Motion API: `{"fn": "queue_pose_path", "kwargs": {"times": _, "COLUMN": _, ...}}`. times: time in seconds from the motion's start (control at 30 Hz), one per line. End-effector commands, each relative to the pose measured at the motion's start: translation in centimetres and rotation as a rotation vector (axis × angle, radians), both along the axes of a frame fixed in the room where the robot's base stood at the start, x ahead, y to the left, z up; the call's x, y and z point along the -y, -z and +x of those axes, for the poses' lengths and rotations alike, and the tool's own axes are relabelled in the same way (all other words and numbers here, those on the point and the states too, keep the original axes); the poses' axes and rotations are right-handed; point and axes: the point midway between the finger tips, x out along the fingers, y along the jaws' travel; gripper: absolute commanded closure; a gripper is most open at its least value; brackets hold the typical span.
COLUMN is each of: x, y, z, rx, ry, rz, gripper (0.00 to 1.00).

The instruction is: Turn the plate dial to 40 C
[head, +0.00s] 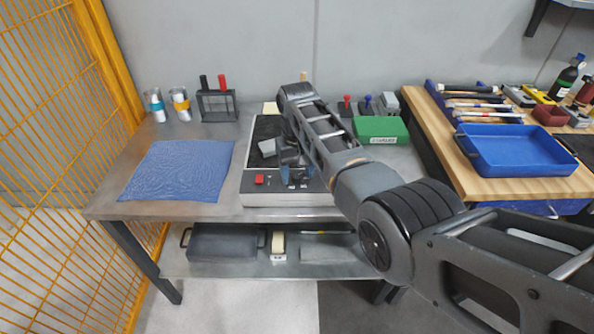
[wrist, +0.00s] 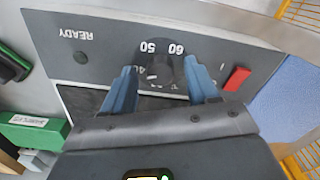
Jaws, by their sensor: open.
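I cannot tell which number the dial points to. My gripper (wrist: 160,68) is open, its two blue fingers on either side of the dial; I cannot tell whether they touch it. In the head view my gripper (head: 291,180) hides the dial.
A red switch (wrist: 237,79) sits on the panel close to the right finger; READY is printed at the other end. A blue cloth (head: 178,170) lies left of the plate.

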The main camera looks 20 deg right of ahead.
Motion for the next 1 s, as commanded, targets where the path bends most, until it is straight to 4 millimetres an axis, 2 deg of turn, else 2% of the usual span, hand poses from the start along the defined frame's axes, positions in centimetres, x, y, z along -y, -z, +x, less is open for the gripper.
{"fn": "queue_pose_path", "kwargs": {"times": 0.17, "x": 0.0, "y": -0.2, "z": 0.0, "rx": 0.000, "ry": 0.000, "rz": 0.000, "gripper": 0.41}}
{"fn": "queue_pose_path", "kwargs": {"times": 0.27, "x": 0.0, "y": -1.1, "z": 0.1, "rx": 0.002, "ry": 0.000, "rz": 0.000, "gripper": 0.41}}
{"fn": "queue_pose_path", "kwargs": {"times": 0.5, "x": 0.0, "y": -4.9, "z": 0.1, "rx": 0.004, "ry": 0.000, "rz": 0.000, "gripper": 0.41}}
{"fn": "queue_pose_path", "kwargs": {"times": 0.7, "x": 0.0, "y": -7.2, "z": 0.0, "rx": 0.001, "ry": 0.000, "rz": 0.000, "gripper": 0.41}}
{"fn": "queue_pose_path", "kwargs": {"times": 1.0, "x": 0.0, "y": -7.8, "z": 0.0, "rx": 0.000, "ry": 0.000, "rz": 0.000, "gripper": 0.41}}
